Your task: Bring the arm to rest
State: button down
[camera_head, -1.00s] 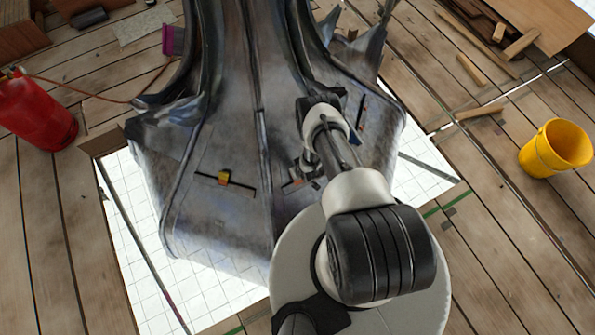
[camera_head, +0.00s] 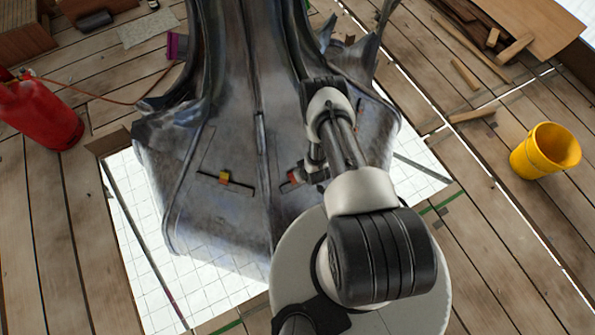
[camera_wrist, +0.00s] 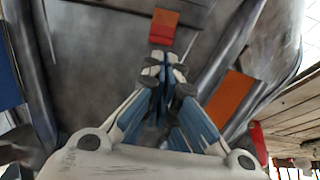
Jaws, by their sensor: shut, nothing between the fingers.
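My gripper shows in the wrist view (camera_wrist: 165,68) with its fingertips together and nothing between them. It points toward the dark grey metal spire finial (camera_wrist: 95,85), apart from it as far as I can tell. In the head view the finial (camera_head: 215,130) stands in the middle, and my arm reaches over its right side. An orange and red patch (camera_wrist: 164,27) lies just beyond the fingertips in the wrist view.
A yellow bucket (camera_head: 545,150) stands at right and a red cylinder (camera_head: 40,112) at left on the plank floor. Loose wood pieces (camera_head: 465,75) lie at upper right. A small yellow and red block (camera_head: 224,177) sits on the finial's left face. Planks at lower left are clear.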

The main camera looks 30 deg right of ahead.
jog(key=shift+p+v, duration=0.35)
jog(key=shift+v, duration=1.2)
jog(key=shift+s, duration=0.1)
